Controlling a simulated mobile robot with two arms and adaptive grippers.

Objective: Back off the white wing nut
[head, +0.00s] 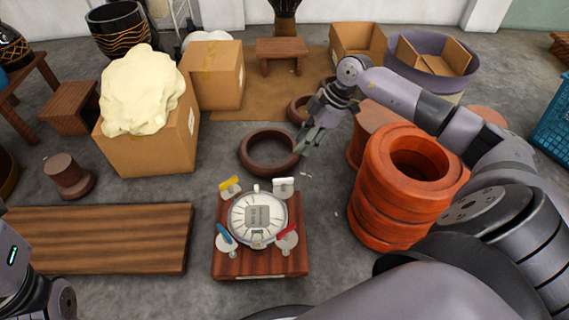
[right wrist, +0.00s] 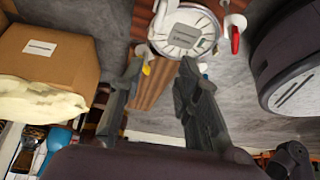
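The white wing nut (head: 283,187) stands at the back right corner of a wooden block (head: 260,267) in the head view. A round silver-white drum head (head: 245,222) lies on the block; it also shows at the top of the right wrist view (right wrist: 186,28). A yellow (head: 229,185), a blue (head: 225,236) and a red wing nut (head: 287,236) stand at the other corners. My right gripper (head: 306,146) is beyond the block, above the floor, apart from the white nut. Its fingers (right wrist: 158,85) are spread and empty. My left gripper is out of view; only part of its arm shows.
A brown ring (head: 269,150) lies behind the block, close to my right gripper. Stacked orange rings (head: 402,190) stand to the right. A plank (head: 100,238) lies left. A cardboard box (head: 160,150) bearing a cream lump (head: 140,88) stands at the back left.

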